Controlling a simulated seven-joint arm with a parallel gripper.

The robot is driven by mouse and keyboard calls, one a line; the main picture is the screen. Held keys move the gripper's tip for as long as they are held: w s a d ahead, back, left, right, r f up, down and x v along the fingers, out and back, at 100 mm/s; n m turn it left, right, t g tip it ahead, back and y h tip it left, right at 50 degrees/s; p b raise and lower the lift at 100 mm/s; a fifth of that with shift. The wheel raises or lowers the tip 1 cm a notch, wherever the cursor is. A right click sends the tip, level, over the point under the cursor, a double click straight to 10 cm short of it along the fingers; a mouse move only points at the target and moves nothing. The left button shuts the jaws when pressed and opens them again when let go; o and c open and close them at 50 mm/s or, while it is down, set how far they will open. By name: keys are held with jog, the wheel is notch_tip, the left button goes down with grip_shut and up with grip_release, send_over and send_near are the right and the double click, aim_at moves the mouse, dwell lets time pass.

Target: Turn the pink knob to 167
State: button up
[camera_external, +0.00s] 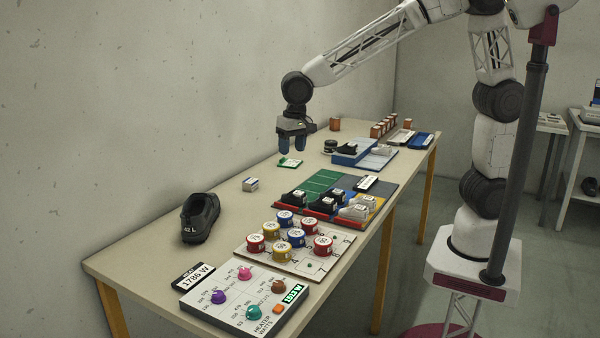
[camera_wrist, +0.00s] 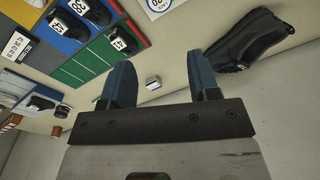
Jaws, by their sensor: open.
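The pink knob (camera_external: 244,273) is on the upper part of a white heater panel (camera_external: 216,318) at the table's near end, in the external view. Purple (camera_external: 218,297), teal (camera_external: 253,312) and brown (camera_external: 278,286) knobs share the panel. The scale marks around the pink knob are too small to read. My gripper (camera_external: 291,150) hangs above the table's far-middle part, well away from the panel. In the wrist view my gripper (camera_wrist: 162,88) is open with nothing between its blue fingers. The panel and pink knob are not visible there.
A black shoe (camera_external: 200,218), a small box (camera_external: 250,184) and a green mat (camera_external: 322,182) with shoes are farther back.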

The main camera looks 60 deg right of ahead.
jog(key=a+f+m, duration=0.1)
jog(key=a+f, duration=0.3)
jog(key=a, duration=0.5)
jog(key=a+f, duration=0.3)
jog(key=a, duration=0.6)
jog(key=m, duration=0.1)
send_over(244, 270)
jog(key=shift+g+h, duration=0.3)
jog(key=shift+g, duration=0.1)
notch_tip(244, 270, down, 8)
jog(key=shift+f, duration=0.1)
jog(key=shift+f, duration=3.8)
jog(key=c, duration=0.9)
jog(key=shift+c, duration=0.2)
